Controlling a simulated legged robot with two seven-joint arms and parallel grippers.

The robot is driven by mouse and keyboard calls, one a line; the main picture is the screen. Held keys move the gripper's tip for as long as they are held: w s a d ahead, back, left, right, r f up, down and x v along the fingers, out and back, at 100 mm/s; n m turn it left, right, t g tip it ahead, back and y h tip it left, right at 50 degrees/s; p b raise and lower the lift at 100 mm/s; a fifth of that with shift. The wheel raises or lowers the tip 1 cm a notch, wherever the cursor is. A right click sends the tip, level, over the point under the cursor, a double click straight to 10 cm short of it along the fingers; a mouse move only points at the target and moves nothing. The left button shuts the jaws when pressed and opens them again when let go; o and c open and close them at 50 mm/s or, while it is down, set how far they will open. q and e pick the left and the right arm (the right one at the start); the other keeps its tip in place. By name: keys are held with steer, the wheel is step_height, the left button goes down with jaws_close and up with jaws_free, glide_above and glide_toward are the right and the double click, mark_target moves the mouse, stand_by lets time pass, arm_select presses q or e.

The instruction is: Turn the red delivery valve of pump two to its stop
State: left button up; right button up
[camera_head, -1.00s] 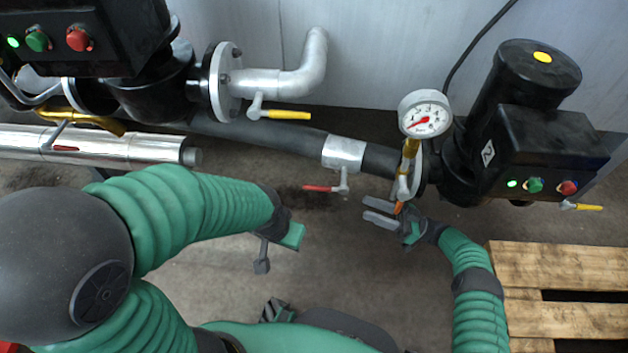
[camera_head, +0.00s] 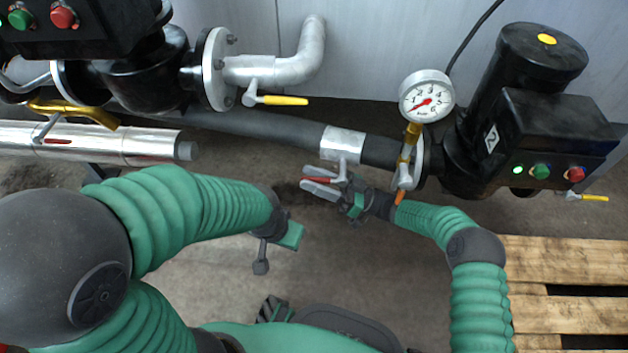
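Pump two (camera_head: 550,130) is the black machine at the right with a "2" label. The red delivery valve handle (camera_head: 316,181) sits below the silver collar (camera_head: 343,145) of the black pipe and points left. My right gripper (camera_head: 318,182) is at the handle, one grey finger above it and one below. The fingers look spread, with the red lever between them; contact is unclear. My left gripper (camera_head: 277,250) hangs in the lower middle, away from the valve; its fingers are hard to make out.
A pressure gauge (camera_head: 427,96) stands over a joint with an orange-tipped lever (camera_head: 399,198), close to my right wrist. A yellow-handled valve (camera_head: 285,100) is up left. A wooden pallet (camera_head: 570,255) lies at the lower right.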

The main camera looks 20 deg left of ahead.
jaws_close()
steer(key=shift+w, duration=0.1)
stand_by(1.2)
